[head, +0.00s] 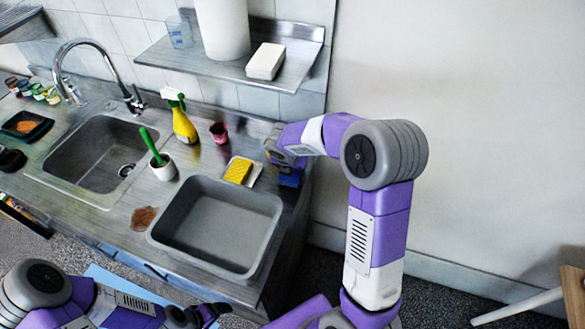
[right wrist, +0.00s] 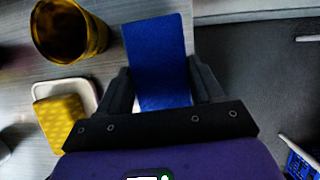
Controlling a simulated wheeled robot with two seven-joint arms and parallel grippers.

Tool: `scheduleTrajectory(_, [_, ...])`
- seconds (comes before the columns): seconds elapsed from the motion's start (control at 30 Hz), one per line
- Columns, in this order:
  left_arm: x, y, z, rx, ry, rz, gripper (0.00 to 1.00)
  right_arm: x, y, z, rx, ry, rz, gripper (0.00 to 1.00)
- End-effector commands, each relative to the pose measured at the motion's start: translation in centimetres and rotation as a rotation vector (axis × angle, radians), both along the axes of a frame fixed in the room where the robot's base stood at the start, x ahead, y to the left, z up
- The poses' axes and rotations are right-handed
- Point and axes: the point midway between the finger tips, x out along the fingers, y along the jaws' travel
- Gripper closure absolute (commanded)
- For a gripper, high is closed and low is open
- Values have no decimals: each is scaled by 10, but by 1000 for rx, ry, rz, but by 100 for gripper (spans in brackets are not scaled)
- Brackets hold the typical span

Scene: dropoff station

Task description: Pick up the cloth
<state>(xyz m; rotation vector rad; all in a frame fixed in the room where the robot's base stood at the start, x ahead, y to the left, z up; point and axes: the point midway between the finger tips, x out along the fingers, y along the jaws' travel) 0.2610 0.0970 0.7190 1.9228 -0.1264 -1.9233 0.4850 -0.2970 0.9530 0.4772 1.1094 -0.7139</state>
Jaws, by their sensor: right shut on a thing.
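The blue cloth (right wrist: 156,50) lies between the two dark fingers of my right gripper (right wrist: 161,82) in the right wrist view. The fingers are shut on it, and its far end sticks out beyond them. In the head view the cloth (head: 290,179) shows as a small blue patch at the counter's right end, partly hidden by my right gripper (head: 283,160). I cannot tell whether it touches the counter. My left gripper (head: 208,314) is low in the head view, away from the cloth; its jaw opening is unclear.
A yellow sponge (head: 238,170) on a white dish sits just left of the cloth. A grey basin (head: 215,225) stands in front. A dark red cup (head: 219,133), spray bottle (head: 182,122) and brush holder (head: 163,167) stand farther left. A shelf (head: 215,62) hangs above.

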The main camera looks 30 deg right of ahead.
Motion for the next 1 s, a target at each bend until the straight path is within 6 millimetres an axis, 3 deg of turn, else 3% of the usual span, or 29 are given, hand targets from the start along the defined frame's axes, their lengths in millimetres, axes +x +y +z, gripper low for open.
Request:
scheduleTrajectory(0.13, [0,0,11,0,0,0,10,1,0,25,1,-4,-1,63])
scheduleTrajectory(0.63, [0,0,18,0,0,0,10,-103,-87,20,1,1,-5,63])
scheduleTrajectory(0.7, [0,0,20,0,0,0,10,-113,-97,20,0,0,-5,75])
scheduleTrajectory(1.0, [0,0,24,0,0,0,10,-136,-116,19,0,0,0,75])
